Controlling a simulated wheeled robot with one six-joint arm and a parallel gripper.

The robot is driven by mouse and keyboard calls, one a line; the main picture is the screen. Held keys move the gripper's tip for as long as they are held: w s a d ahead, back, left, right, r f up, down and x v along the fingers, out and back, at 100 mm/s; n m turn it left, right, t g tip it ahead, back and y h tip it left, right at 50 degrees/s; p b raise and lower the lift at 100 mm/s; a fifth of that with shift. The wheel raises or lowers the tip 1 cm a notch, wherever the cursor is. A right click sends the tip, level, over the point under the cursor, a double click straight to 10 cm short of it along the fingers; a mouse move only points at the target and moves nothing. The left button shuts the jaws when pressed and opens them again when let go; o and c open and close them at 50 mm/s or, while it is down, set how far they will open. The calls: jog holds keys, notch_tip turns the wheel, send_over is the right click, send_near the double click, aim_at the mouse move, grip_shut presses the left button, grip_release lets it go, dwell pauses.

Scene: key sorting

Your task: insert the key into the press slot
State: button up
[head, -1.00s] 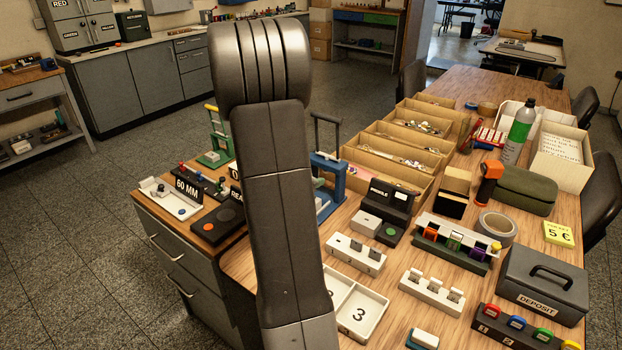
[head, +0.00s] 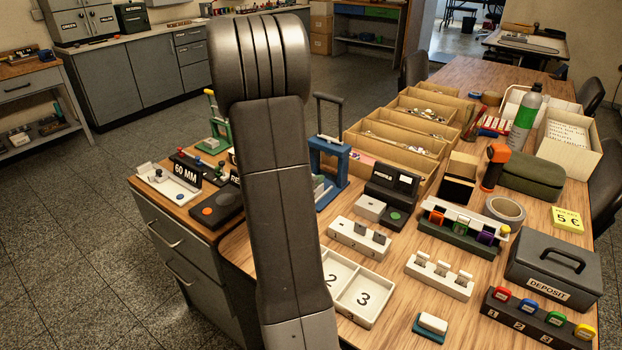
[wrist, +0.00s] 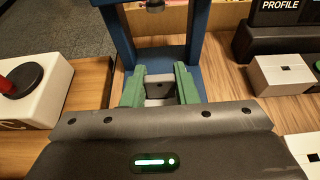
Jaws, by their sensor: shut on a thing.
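The blue press (head: 330,150) stands on the wooden table beside my arm in the head view. It also shows straight ahead in the wrist view as a blue frame (wrist: 202,35), with a round grey ram (wrist: 155,5) at the top. In the wrist view my gripper (wrist: 160,84) has two green fingers in front of the press, between its uprights. A small grey piece (wrist: 159,78) shows between the fingers. I cannot make out the key's outline or the slot clearly. My arm hides the gripper in the head view.
In the wrist view, a white box with a red-and-black knob (wrist: 25,80) is close on the left, and a white slotted block (wrist: 280,75) is on the right. Several key racks, a numbered tray (head: 378,302) and a deposit box (head: 553,268) crowd the table.

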jog(key=o, duration=1)
jog(key=v, duration=1.3)
jog(key=shift+s+a+r, duration=0.15)
jog(key=shift+s+a, duration=0.05)
jog(key=shift+s, duration=0.15)
jog(key=x, duration=1.4)
jog(key=shift+w+r+p, duration=0.1)
jog(key=shift+r+p, duration=0.2)
jog(key=shift+p, duration=0.15)
jog(key=shift+r+p, duration=0.3)
jog(key=shift+p, duration=0.1)
jog(key=shift+f, duration=0.1)
